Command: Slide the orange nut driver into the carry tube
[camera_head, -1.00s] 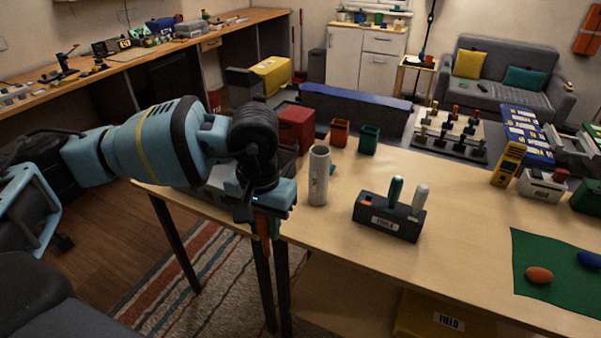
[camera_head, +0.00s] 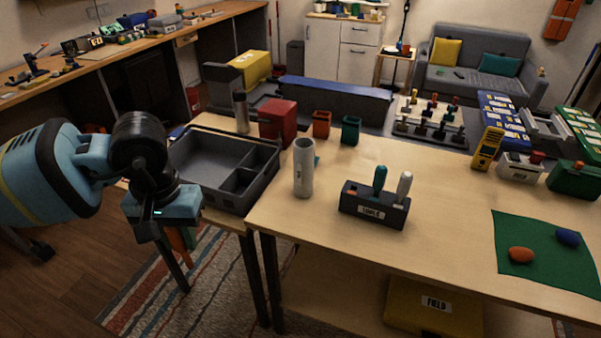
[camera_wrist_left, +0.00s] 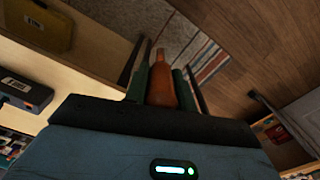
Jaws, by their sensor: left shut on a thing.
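The carry tube (camera_head: 304,170) is a pale grey upright cylinder near the table's left end. My left gripper (camera_head: 180,236) is left of it, out beyond the table's left edge. It is shut on the orange nut driver (camera_head: 190,238), which points downward and is mostly hidden by the gripper in the head view. In the left wrist view the orange nut driver (camera_wrist_left: 161,84) sits between the two fingers of the left gripper (camera_wrist_left: 160,88). The tube is apart from the driver. My right gripper is not in view.
A dark tool block (camera_head: 372,212) with a teal and a white handle stands right of the tube. A grey compartment tray (camera_head: 243,208) lies left of the tube, close to my arm. A red box (camera_head: 278,122) and orange and green bins stand behind.

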